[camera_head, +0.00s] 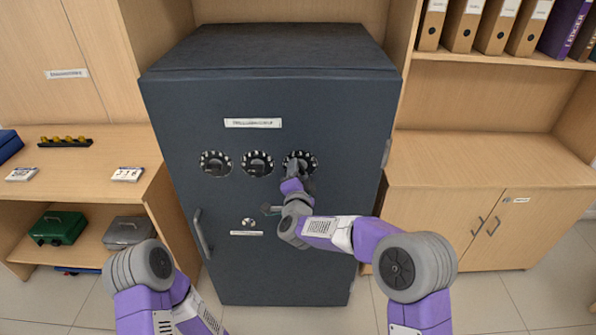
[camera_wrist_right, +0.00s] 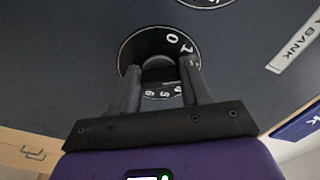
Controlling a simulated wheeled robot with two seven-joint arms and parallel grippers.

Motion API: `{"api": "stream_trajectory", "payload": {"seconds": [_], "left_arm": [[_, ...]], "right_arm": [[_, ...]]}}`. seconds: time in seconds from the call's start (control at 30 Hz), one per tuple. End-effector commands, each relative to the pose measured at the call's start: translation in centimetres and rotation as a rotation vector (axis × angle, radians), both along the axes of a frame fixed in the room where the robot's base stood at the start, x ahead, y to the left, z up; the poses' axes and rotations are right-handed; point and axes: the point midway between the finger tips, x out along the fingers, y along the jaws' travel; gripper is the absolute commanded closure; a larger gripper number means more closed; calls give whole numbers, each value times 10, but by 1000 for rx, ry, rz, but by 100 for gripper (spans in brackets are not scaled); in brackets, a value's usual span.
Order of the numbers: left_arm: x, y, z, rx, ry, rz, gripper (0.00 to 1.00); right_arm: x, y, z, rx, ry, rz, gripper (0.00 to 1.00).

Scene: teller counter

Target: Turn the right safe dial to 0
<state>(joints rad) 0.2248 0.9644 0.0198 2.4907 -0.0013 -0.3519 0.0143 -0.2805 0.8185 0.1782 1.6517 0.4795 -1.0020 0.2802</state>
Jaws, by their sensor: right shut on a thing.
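The dark grey safe (camera_head: 200,110) stands upright in the middle of the head view. Three black dials with white marks sit in a row on its door. The right safe dial (camera_head: 311,158) is partly covered by my right gripper (camera_head: 297,172). In the right wrist view my right gripper (camera_wrist_right: 160,68) has a finger on each side of the knob of the right safe dial (camera_wrist_right: 150,42) and is shut on it. The digits 0 and 1 show at the upper right of that dial, and several others between the fingers. Its pointer cannot be read. My left gripper is out of view.
The left dial (camera_head: 215,163) and the middle dial (camera_head: 257,163) are beside the held one. A long handle (camera_head: 202,235) and a small round lock (camera_head: 248,222) are lower on the door. Wooden cabinets flank the safe; floor shows in front.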

Motion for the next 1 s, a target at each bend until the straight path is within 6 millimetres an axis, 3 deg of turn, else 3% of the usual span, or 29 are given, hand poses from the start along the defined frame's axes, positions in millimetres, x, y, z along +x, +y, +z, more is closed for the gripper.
{"api": "stream_trajectory", "payload": {"seconds": [1.0], "left_arm": [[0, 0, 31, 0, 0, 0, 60]], "right_arm": [[0, -3, -2, -905, -2, -1, 84]]}}
